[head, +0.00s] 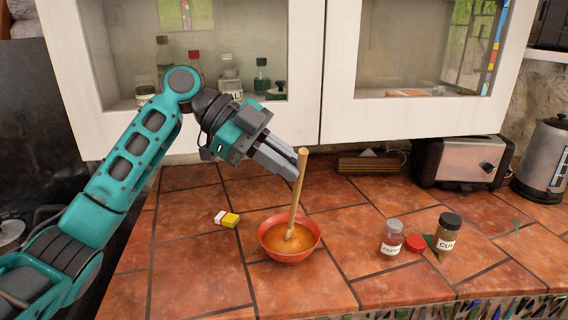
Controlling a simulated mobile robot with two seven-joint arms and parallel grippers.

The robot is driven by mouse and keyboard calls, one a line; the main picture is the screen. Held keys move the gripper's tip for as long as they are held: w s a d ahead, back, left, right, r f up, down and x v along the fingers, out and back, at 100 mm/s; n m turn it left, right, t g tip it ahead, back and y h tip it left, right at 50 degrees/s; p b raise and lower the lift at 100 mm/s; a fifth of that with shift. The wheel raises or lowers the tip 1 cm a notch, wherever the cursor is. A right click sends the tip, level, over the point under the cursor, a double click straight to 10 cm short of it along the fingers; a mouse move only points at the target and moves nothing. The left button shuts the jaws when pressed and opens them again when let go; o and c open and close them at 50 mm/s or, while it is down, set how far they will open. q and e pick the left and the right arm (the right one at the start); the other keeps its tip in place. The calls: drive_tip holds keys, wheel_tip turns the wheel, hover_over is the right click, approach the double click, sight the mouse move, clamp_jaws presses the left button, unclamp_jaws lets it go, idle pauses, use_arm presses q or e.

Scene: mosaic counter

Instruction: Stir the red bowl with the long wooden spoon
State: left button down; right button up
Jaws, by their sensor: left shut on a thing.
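The red bowl (290,254) stands on the tiled counter and holds an orange-brown liquid. The long wooden spoon (296,199) stands tilted in the bowl, its lower end in the liquid and its handle leaning a little to the right at the top. My left gripper (292,166) is shut on the upper part of the spoon handle, above the bowl. The fingertips partly hide behind the handle. My right gripper is not in view.
A yellow and white box (227,219) lies left of the bowl. A paprika jar (391,238), a red lid (416,243) and a black-capped jar (447,232) stand to the right. A toaster (461,162) and kettle (545,160) are at the back right. White cabinets (322,70) hang above the counter.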

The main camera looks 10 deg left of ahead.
sight(304, 148)
use_arm(q)
drive_tip(key=shift+s+d+r, duration=0.15)
drive_tip(key=shift+s+r, duration=0.2)
drive_tip(key=shift+r, duration=0.5)
drive_tip(key=shift+s+d+r, duration=0.15)
drive_tip(key=shift+s+r, duration=0.15)
drive_tip(key=shift+r, duration=0.55)
drive_tip(key=shift+s+d+r, duration=0.15)
drive_tip(key=shift+s+r, duration=0.2)
drive_tip(key=shift+r, duration=0.5)
wheel_tip(304, 148, up, 4)
drive_tip(key=shift+r, duration=0.1)
